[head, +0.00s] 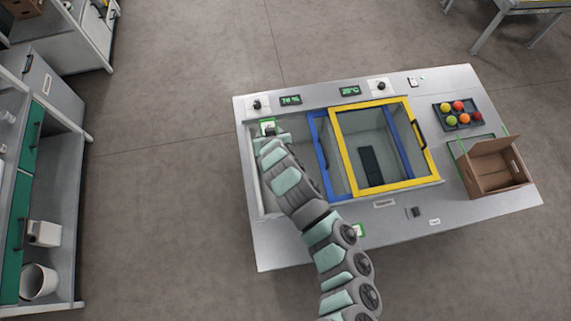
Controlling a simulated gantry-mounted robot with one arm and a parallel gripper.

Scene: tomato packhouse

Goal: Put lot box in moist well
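A grey metal bench (255,235) has a sunken well on its left side, below a display reading about 70 % (290,100). This left well (250,165) looks like the moist well. My gripper (268,133) is at its back left corner, pointing away from the camera. A small white and green item (267,122) shows right at the gripper's tip. It may be the lot box, but I cannot tell whether it is held. My arm hides the fingers and much of the left well.
A yellow-framed clear lid (395,187) and a blue frame (327,180) cover the middle; a dark slab (371,165) lies beneath. An open cardboard box (490,175) and a black tray (438,118) of tomatoes stand right. A green-white item (358,231) lies in front.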

